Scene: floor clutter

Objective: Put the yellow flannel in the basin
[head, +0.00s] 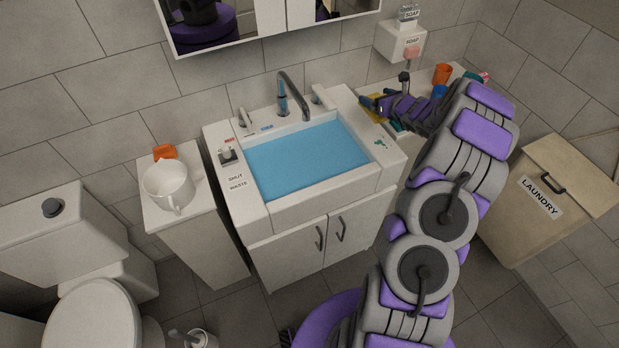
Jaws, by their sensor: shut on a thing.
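The yellow flannel (377,114) shows as a small yellow patch at my gripper, at the right back corner of the basin unit. Most of it is hidden by the gripper. My gripper (368,105) is shut on it, with my arm reaching in from the lower right. The basin (325,197) is white and rectangular, holds blue water, and lies to the left of the gripper. I cannot tell whether the flannel touches the surface below it.
A tap (294,92) rises behind the basin. A soap dispenser (402,42) hangs on the wall above the gripper. An orange cup (442,74) stands on the right-hand counter. A white jug (168,186) stands on the left cabinet. A laundry box (540,200) is at the right.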

